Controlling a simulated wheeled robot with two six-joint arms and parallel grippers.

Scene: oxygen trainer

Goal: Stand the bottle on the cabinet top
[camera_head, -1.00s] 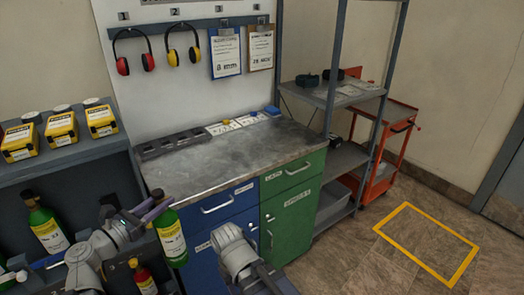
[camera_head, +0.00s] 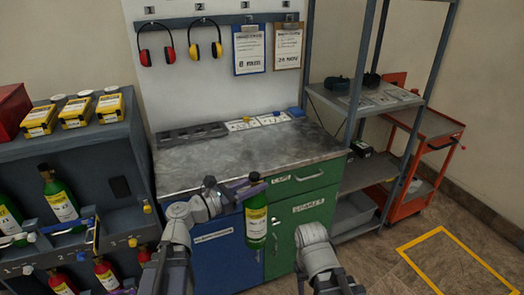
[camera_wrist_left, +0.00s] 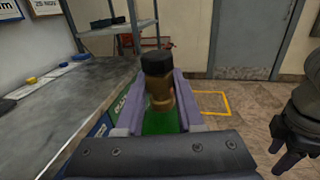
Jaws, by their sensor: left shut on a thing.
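The left wrist view shows the bottle's black cap and brass neck (camera_wrist_left: 158,82) between the two purple fingers. The cabinet top (camera_wrist_left: 60,108) lies to the left there. My right arm shows at the bottom of the head view, and part of my right gripper (camera_wrist_left: 290,155) shows at the right of the wrist view; its opening is unclear.
A grey rail (camera_head: 188,136), white cards (camera_head: 256,122) and a blue item (camera_head: 295,112) line the back of the top; its middle and front are clear. A rack with other bottles (camera_head: 60,200) stands left, a shelf unit (camera_head: 365,172) right.

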